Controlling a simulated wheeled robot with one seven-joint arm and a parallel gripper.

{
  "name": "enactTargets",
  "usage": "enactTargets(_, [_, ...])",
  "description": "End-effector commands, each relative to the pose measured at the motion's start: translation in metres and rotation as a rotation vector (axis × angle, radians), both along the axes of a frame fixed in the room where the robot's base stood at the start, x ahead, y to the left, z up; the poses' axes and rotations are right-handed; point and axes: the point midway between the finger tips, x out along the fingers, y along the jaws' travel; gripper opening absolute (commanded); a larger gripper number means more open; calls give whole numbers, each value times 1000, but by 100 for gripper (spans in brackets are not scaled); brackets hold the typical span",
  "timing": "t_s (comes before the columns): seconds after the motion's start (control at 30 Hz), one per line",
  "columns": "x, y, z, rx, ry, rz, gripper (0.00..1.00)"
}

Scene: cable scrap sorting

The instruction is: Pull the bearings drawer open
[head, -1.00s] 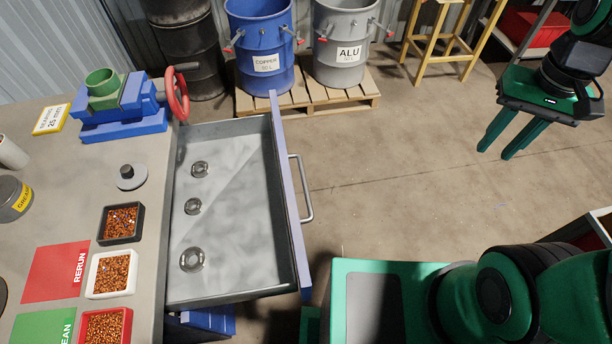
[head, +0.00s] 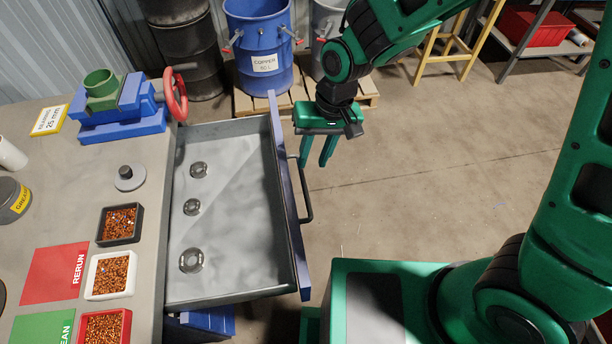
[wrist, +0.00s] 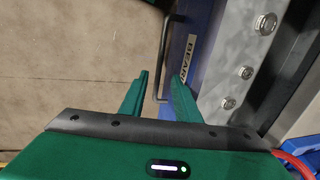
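The bearings drawer (head: 240,291) stands pulled out from the workbench, with three metal bearings (head: 191,259) spread in a column on its grey floor. Its blue-violet front (head: 291,200) carries a bar handle (head: 307,195) on the outer side. In the wrist view the handle (wrist: 163,60) and part of the drawer's label (wrist: 188,60) show beyond the fingers. My gripper (head: 324,164) is open and empty, fingers pointing down, near the far end of the handle. In the wrist view its two fingers (wrist: 160,88) are apart, with the handle's end appearing between them; I cannot tell whether they touch it.
A green-and-blue vise (head: 120,100) with a red wheel sits at the bench's far corner. Small trays of copper bits (head: 119,224) line the bench near the drawer. Blue and grey drums stand on a pallet (head: 250,103) behind. The floor right of the drawer is open.

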Motion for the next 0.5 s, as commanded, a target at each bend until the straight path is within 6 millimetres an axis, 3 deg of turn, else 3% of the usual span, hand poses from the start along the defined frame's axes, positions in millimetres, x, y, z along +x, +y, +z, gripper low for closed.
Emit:
enactTargets(0.3, [-3,9,-54,-5,3,1,29])
enactTargets(0.5, [-4,13,-78,-3,1,-1,29])
